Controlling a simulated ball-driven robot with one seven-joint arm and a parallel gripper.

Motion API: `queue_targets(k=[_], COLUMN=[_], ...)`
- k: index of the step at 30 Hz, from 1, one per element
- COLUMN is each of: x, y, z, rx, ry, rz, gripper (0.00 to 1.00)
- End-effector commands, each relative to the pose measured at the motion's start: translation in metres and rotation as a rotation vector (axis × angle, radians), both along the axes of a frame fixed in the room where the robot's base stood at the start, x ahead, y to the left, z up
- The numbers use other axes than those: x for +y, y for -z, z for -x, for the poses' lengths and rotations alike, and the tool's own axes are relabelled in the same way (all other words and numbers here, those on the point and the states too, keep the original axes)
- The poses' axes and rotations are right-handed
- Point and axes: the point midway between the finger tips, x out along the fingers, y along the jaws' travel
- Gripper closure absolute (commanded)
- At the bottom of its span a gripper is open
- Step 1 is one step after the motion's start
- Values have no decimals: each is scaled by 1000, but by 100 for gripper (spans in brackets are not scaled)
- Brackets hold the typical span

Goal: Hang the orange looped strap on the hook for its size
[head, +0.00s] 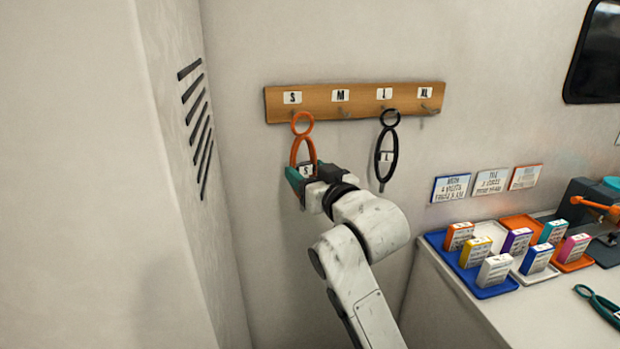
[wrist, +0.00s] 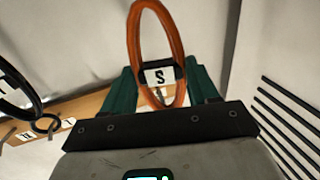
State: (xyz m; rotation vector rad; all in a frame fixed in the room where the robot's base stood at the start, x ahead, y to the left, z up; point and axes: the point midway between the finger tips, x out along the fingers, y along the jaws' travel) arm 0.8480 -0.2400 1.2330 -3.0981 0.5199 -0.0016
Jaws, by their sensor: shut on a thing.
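The orange looped strap (head: 294,152) hangs upright below the S label (head: 292,97), with its small ring up at the lower edge of the wooden hook board (head: 320,96). I cannot tell whether the ring is around the S hook or only in front of it. Its white tag reads S. My gripper (head: 305,172) with green fingers is shut on the strap near the tag. In the wrist view the orange loop (wrist: 134,40) and its S tag (wrist: 160,76) show between the fingers.
A black looped strap (head: 378,158) tagged L hangs under the L label. The M (head: 345,113) and XL (head: 430,109) hooks are bare. A vented wall (head: 165,150) stands close on the left. A counter (head: 450,310) with trays of small boxes is at right.

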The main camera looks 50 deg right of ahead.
Motion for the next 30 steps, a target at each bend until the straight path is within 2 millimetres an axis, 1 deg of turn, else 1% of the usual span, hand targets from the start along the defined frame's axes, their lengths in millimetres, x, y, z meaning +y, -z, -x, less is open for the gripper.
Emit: queue_targets(k=[27, 30], x=[-28, -30], y=[4, 8], z=[-41, -45], rx=[-1, 1], ry=[1, 0], rz=[1, 0], gripper=[75, 75])
